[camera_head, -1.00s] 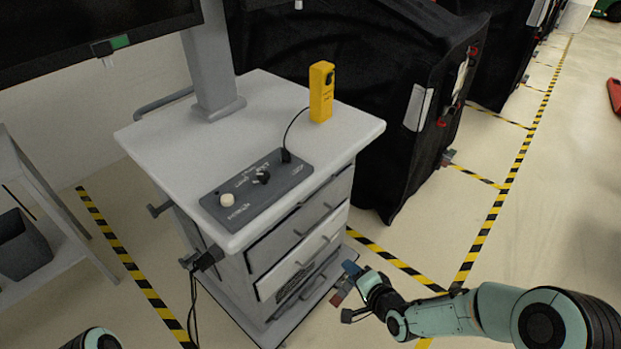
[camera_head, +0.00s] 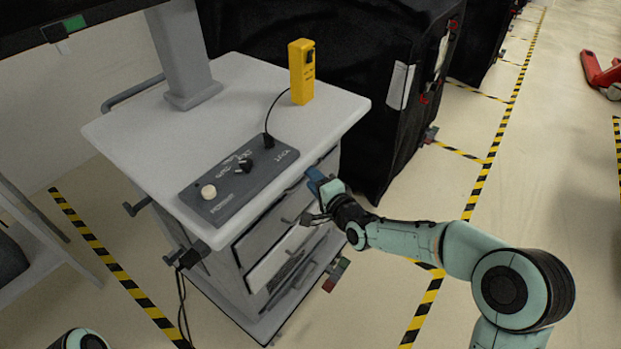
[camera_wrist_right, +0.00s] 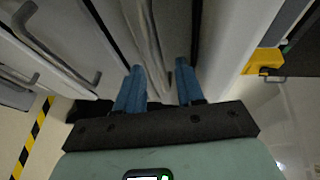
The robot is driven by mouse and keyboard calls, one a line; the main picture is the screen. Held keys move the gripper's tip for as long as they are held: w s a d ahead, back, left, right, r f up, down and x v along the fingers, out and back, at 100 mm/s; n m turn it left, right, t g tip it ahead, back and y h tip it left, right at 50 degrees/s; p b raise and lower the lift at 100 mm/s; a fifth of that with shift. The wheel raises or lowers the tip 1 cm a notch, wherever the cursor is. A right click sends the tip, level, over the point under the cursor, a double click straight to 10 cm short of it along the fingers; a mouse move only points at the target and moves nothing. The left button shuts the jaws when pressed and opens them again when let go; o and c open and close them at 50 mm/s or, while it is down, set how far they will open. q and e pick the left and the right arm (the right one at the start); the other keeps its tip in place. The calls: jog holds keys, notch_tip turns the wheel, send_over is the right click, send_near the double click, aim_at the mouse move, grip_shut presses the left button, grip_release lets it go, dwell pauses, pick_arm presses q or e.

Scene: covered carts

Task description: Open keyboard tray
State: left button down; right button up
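The grey cart's front (camera_head: 265,232) stands below the white tabletop, with stacked drawer fronts and bar handles. The upper front, just under the tabletop, is where the keyboard tray appears to be; it looks closed. My right gripper (camera_head: 316,183) is at the right end of this upper front, close under the tabletop edge. In the right wrist view its blue fingers (camera_wrist_right: 158,84) are apart, with a pale panel edge (camera_wrist_right: 150,45) running between them. Whether they touch it is unclear. My left gripper is out of view.
On the tabletop (camera_head: 225,120) are a grey control box (camera_head: 240,182) and a yellow device (camera_head: 301,72) with a cable. Drawer handles (camera_wrist_right: 60,55) are beside the gripper in the right wrist view. A black covered cart (camera_head: 360,120) stands behind.

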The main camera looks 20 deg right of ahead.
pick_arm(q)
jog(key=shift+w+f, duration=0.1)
pick_arm(e)
jog(key=shift+x, duration=0.85)
grip_shut()
jog(key=shift+s, duration=0.1)
